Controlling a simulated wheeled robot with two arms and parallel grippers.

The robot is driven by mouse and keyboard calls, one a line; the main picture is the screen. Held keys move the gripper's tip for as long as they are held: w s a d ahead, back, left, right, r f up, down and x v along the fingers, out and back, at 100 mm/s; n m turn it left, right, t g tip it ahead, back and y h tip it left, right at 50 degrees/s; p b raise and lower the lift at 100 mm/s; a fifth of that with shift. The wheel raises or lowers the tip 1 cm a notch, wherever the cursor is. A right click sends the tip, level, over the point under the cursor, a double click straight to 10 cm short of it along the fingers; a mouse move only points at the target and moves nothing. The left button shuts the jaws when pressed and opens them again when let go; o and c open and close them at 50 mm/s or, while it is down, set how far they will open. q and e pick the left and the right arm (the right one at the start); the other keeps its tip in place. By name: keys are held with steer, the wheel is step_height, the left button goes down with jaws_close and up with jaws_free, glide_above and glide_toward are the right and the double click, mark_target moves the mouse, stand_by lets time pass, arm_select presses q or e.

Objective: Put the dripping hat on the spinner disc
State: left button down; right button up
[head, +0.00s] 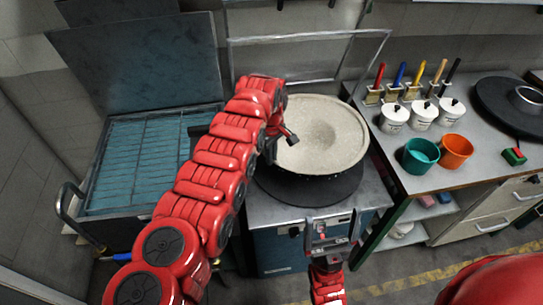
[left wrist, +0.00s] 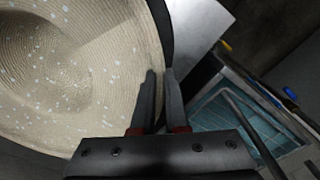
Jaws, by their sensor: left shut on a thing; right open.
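The dripping hat (head: 335,120) is beige and wide-brimmed. Pale wet spots cover it in the left wrist view (left wrist: 60,60). It is over the black spinner disc (head: 318,190) on the middle cabinet; the disc's front edge shows below the brim. I cannot tell whether hat and disc touch. My left gripper (head: 288,139) is shut on the hat's brim at its left side; its fingers (left wrist: 160,98) pinch the brim edge in the left wrist view. My right gripper (head: 331,232) is open and empty, in front of the cabinet, lower than the hat.
A blue-grated basin (head: 150,150) with a raised lid stands at left. A clear guard frame (head: 300,55) rises behind the disc. The right-hand table holds white pots (head: 423,114), brushes, a teal cup (head: 420,155), an orange cup (head: 455,151) and a black round plate (head: 510,100).

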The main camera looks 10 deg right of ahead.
arm_select(q)
steer(key=shift+f, duration=0.15)
steer(key=c, duration=0.9)
jaws_free()
steer(key=shift+o, duration=0.2)
